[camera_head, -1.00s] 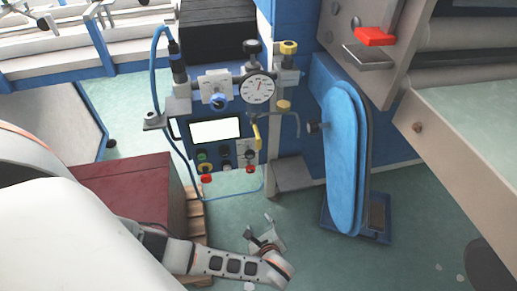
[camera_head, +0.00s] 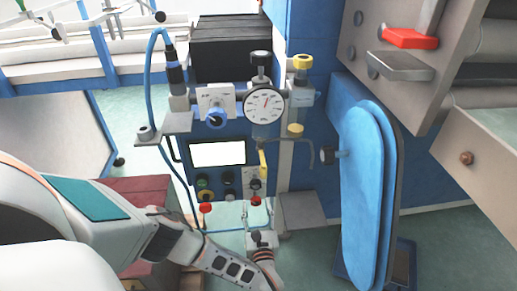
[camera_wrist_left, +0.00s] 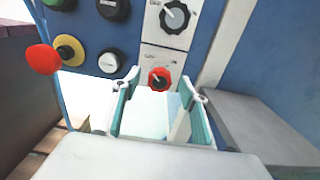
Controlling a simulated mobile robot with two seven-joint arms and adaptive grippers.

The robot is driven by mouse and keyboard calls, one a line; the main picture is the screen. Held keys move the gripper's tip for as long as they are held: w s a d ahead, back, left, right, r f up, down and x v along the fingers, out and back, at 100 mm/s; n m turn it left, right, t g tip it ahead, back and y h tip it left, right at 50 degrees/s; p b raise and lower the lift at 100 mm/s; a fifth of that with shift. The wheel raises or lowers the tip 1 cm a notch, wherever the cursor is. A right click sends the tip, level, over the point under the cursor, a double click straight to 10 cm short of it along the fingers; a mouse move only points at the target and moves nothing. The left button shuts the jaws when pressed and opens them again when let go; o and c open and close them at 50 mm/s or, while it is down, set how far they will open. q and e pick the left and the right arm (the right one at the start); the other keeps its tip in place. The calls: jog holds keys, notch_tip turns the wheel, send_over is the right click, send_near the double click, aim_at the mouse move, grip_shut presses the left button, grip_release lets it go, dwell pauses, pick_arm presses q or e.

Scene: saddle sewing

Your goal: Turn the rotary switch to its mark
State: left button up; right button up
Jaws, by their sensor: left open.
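The control panel carries two rotary switches at its lower right. The red rotary switch (camera_wrist_left: 159,79) sits below a black rotary switch (camera_wrist_left: 174,18) in the left wrist view, each on a white plate. Both have a pale pointer that seems to lean up-left; the marks are too small to read. The red switch also shows in the head view (camera_head: 254,199). My left gripper (camera_head: 257,209) is open and empty, just in front of the red switch. In the left wrist view its fingers (camera_wrist_left: 160,92) lie to either side of and below the switch, apparently without contact. My right gripper is out of view.
A red push button (camera_wrist_left: 42,59) on a yellow collar and several dark buttons lie left of the switches. A grey ledge (camera_head: 302,210) stands right of the panel. A dial gauge (camera_head: 264,103) is above, and a blue padded board (camera_head: 365,190) stands further right.

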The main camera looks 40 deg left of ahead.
pick_arm(q)
jog(key=shift+w+a, duration=0.45)
jog(key=shift+a, duration=0.1)
jog(key=c, duration=1.1)
